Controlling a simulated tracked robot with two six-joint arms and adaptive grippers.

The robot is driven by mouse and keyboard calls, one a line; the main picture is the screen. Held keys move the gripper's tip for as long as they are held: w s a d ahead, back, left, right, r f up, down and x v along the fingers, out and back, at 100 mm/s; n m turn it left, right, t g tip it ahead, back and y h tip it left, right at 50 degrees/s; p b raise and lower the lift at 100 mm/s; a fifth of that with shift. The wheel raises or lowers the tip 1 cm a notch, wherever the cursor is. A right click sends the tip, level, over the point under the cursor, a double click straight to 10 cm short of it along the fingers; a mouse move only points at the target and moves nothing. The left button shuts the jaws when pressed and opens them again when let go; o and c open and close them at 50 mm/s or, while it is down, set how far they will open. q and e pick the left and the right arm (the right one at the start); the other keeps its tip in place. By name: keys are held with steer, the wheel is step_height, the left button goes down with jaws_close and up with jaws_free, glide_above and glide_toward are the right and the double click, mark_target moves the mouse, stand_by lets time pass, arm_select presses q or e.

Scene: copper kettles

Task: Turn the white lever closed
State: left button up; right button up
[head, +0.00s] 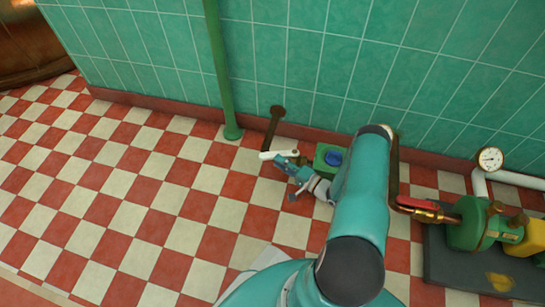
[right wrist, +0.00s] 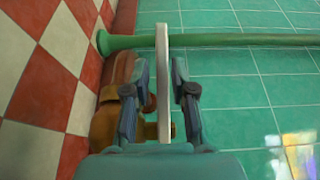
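The white lever (head: 280,154) lies roughly level near the foot of the tiled wall, by a brown pipe (head: 271,128). In the right wrist view the lever (right wrist: 163,85) is a pale upright bar between the two fingers of my right gripper (right wrist: 160,78). Narrow gaps show between the bar and the fingers, so the gripper looks open around it. A brassy valve body (right wrist: 105,125) is partly hidden behind the left finger. In the head view my right gripper (head: 286,165) is just below the lever. My left gripper is out of view.
A green pipe (head: 221,70) rises along the wall to the left. To the right are a red-handled valve (head: 425,209), a green pump (head: 468,222) and a gauge (head: 490,158). The checkered floor to the left is free.

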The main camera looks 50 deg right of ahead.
steer(key=s, duration=0.7)
steer(key=shift+c, duration=0.3)
